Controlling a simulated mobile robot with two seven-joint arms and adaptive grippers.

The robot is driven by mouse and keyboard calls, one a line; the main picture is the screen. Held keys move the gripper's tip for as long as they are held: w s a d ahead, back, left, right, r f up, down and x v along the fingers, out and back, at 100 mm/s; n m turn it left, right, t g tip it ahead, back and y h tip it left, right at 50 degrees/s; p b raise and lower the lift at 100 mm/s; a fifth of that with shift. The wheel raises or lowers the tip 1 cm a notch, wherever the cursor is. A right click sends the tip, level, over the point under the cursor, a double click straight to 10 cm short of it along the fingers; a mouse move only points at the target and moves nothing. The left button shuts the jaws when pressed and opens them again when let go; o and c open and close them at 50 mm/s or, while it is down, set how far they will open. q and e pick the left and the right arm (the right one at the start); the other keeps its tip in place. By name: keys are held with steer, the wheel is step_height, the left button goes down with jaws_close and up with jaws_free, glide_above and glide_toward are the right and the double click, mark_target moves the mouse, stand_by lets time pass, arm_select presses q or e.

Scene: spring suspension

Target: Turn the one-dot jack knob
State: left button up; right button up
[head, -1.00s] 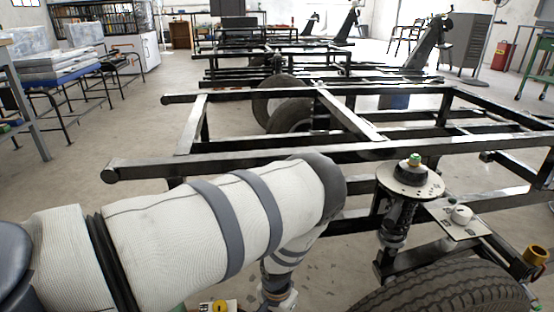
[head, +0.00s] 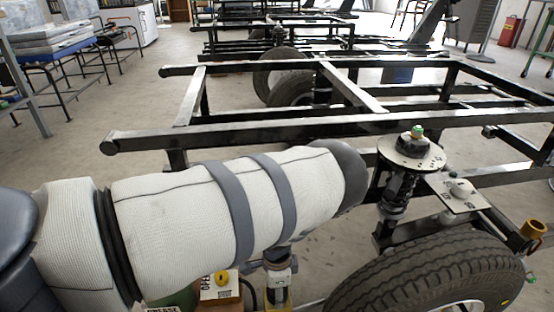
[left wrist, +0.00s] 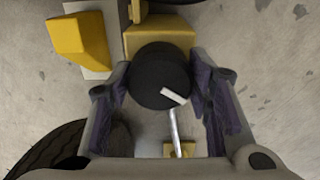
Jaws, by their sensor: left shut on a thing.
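In the left wrist view a round black knob (left wrist: 158,82) with a white bar mark on its top sits at a yellow body (left wrist: 160,38). My left gripper (left wrist: 163,76) has a finger on each side of the knob and is shut on it. No dots can be made out, so I cannot tell the jack's number. In the head view my left wrist points down at the bottom centre, and the knob is hidden there. My right gripper is not in view.
A tyre (head: 430,275) stands at the lower right, below a spring strut (head: 398,190) with a round top plate (head: 411,152). A black frame (head: 290,132) crosses behind my arm. A box with a yellow knob (head: 221,278) stands left of my wrist.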

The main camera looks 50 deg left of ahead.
arm_select(q)
steer(key=m+p, duration=0.1)
steer(key=m, duration=0.5)
steer(key=shift+r+m, duration=0.1)
steer(key=shift+m, duration=0.2)
steer(key=m+p, duration=0.1)
steer(key=m, duration=0.5)
steer(key=shift+p, duration=0.3)
steer(key=m+p, duration=0.1)
steer(key=m, duration=0.5)
steer(key=shift+m+p, duration=0.3)
steer(key=shift+p, duration=0.1)
steer(key=m+p, duration=0.1)
steer(key=m, duration=0.4)
steer(key=shift+m, duration=0.3)
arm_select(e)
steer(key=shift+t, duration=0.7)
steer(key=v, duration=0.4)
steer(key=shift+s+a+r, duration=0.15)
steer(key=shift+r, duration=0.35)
arm_select(q)
steer(key=shift+m, duration=0.3)
steer(key=o, duration=1.1)
steer(key=shift+o, duration=0.2)
